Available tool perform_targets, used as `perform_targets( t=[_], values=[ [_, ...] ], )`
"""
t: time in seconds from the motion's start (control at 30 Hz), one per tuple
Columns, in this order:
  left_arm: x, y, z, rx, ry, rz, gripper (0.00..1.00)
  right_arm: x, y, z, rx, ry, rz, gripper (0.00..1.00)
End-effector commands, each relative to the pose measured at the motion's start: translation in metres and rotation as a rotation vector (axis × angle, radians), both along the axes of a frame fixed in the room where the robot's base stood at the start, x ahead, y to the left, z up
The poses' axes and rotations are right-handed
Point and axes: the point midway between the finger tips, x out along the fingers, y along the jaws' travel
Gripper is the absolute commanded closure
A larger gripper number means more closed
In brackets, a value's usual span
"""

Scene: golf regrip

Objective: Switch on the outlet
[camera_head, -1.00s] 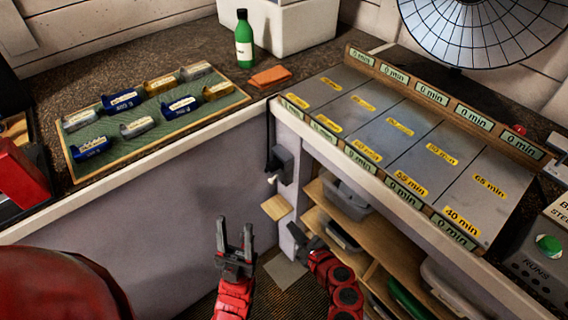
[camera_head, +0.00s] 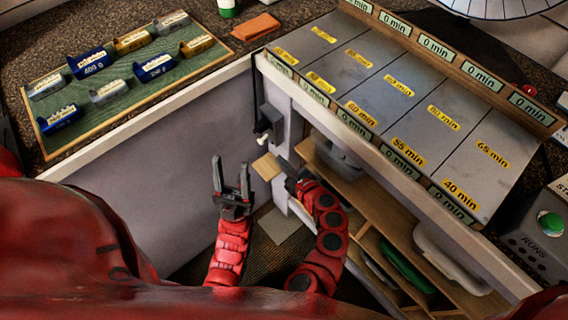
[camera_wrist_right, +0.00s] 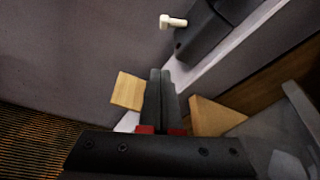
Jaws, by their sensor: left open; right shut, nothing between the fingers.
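The outlet (camera_head: 271,117) is a dark grey box on the side of the bench, near the inner corner. A small white lever (camera_head: 262,139) sticks out from its lower part. In the right wrist view the outlet (camera_wrist_right: 207,32) is at the upper middle, with the white lever (camera_wrist_right: 173,21) pointing left. My right gripper (camera_head: 284,164) is shut and empty, just below the outlet and apart from it. Its closed fingers (camera_wrist_right: 160,75) show in the wrist view below the lever. My left gripper (camera_head: 230,165) is open and empty, pointing up, left of the right one.
A small wooden block or ledge (camera_head: 266,166) is close to the right fingertips. Wooden shelves (camera_head: 345,187) with bins are on the right under the bench of minute-marked panels (camera_head: 385,85). A green mat (camera_head: 130,98) with labelled weights lies on the left counter.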

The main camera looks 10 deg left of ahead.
Motion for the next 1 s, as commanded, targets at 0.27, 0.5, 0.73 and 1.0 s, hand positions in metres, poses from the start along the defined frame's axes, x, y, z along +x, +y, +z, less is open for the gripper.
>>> perform_targets(
  t=[0.27,0.5,0.73,1.0],
  values=[
    [0.0,0.0,-0.004,0.0,0.0,0.0,0.5,0.029,0.03,-0.014,0.0,0.002,0.005,1.0],
    [0.0,0.0,-0.001,0.0,0.0,0.0,0.5,0.041,0.045,-0.011,0.0,0.002,0.003,1.0],
    [0.0,0.0,0.009,0.0,0.0,0.0,0.5,0.033,0.05,0.011,-0.002,0.0,0.001,1.0],
    [0.0,0.0,0.01,0.0,0.0,0.0,0.5,0.029,0.052,0.017,0.0,0.002,0.001,1.0]
  ],
)
